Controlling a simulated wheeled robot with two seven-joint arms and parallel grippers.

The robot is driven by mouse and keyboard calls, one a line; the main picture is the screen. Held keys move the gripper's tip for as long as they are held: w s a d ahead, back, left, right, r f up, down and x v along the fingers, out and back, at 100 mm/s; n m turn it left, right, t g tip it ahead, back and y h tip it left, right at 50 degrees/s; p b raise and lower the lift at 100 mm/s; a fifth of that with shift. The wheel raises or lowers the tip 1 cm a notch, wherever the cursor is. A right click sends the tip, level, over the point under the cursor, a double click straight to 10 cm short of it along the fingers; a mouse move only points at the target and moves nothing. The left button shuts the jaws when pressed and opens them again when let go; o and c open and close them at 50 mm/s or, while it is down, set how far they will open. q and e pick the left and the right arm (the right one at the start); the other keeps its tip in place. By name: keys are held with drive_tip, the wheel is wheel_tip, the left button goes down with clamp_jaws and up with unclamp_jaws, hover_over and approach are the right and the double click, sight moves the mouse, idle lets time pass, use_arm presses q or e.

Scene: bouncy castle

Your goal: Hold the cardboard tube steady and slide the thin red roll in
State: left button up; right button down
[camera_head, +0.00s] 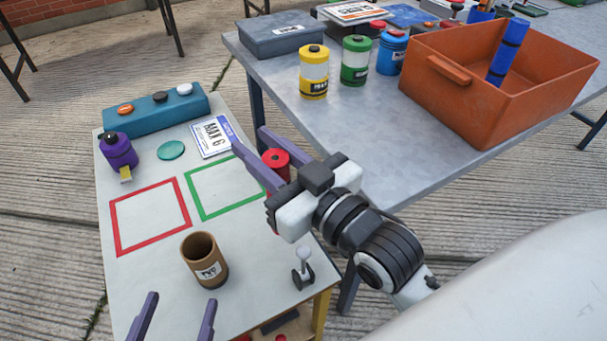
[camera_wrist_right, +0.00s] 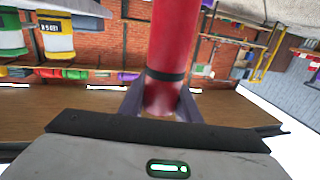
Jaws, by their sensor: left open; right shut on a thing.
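The brown cardboard tube (camera_head: 207,267) stands upright on the small table, with a white label and an open top. My left gripper (camera_head: 181,298) is open and empty, its two purple fingertips on the near side of the tube and apart from it. My right gripper (camera_head: 250,139) is shut on the thin red roll (camera_head: 276,159), which is upright above the table's right side, beyond the tube. In the right wrist view the red roll (camera_wrist_right: 177,38) has a dark band and sits between the fingers. Its lower part is partly hidden in the head view.
The small table (camera_head: 150,285) holds a red and a green outlined square, a purple tape dispenser (camera_head: 118,151), a teal button box (camera_head: 155,115), a card and a grey lever (camera_head: 303,268). An orange crate (camera_head: 470,110) and several coloured canisters stand on the grey table behind.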

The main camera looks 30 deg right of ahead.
sight(195, 264)
use_arm(q)
drive_tip(key=x, duration=1.2)
use_arm(e)
drive_tip(key=a+r+n+g+y, duration=0.3)
drive_tip(key=a+r+n+y, duration=0.1)
drive_tip(key=a, duration=0.4)
drive_tip(key=w+a+r+n+g+y, duration=0.1)
drive_tip(key=a+r+n+g+y, duration=0.3)
drive_tip(key=a, duration=0.5)
wheel_tip(195, 264, up, 2)
drive_tip(key=y, duration=0.2)
drive_tip(key=shift+w+a+y, duration=0.2)
drive_tip(key=shift+w+y, duration=0.05)
drive_tip(key=shift+y, duration=0.15)
use_arm(q)
drive_tip(key=c, duration=1.5)
